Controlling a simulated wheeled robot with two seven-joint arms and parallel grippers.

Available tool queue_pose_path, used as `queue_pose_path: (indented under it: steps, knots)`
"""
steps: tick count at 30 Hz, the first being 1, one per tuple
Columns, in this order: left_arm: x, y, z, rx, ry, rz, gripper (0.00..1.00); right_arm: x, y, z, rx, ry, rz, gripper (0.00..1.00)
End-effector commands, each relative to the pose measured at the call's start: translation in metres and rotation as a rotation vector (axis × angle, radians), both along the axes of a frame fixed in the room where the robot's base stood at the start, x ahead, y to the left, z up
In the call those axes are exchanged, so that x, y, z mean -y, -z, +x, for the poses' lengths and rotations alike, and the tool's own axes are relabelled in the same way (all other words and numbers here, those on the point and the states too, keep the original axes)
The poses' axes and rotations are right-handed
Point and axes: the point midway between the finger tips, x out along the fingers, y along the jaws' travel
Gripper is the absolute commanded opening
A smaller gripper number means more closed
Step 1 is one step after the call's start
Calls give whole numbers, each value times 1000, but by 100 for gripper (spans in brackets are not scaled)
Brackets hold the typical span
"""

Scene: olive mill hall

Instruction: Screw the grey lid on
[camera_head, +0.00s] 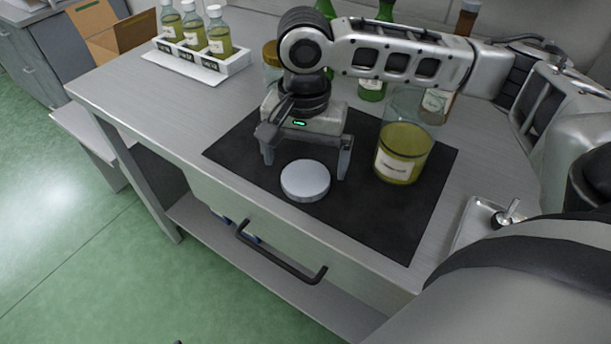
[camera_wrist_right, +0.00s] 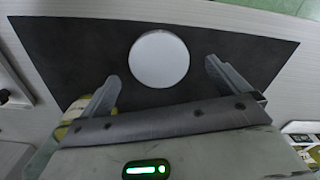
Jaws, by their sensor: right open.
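The grey lid (camera_head: 305,181) lies flat on the dark mat (camera_head: 400,226) near the table's front edge. It also shows in the right wrist view (camera_wrist_right: 159,59), in front of and between my fingertips. My right gripper (camera_head: 307,168) is open and empty, pointing down just behind the lid, with its fingers spread wider than the lid. The glass jar (camera_head: 403,152) stands upright and uncovered on the mat to the right of the gripper. It holds yellow-green oil and bears a pale label. My left gripper is not in view.
A white rack (camera_head: 203,62) with several labelled oil bottles stands at the back left. Green bottles (camera_head: 371,88) and a jar with a gold lid (camera_head: 271,56) stand behind my right arm. A metal tray (camera_head: 478,222) with a small tool is at the right. The mat's front is clear.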

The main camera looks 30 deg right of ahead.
Motion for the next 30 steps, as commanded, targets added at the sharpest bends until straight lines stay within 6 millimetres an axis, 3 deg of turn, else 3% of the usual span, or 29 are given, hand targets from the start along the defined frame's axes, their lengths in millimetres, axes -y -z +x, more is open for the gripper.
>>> queue_pose_path:
  steps: [6,18,23,30]
  knots:
    - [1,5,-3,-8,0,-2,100,3,29,0,0,1,0,100]
    - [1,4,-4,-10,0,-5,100,3,32,0,1,1,0,100]
    - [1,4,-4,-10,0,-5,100,2,32,0,1,0,0,56]
    - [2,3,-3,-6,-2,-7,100,2,32,0,1,0,0,53]
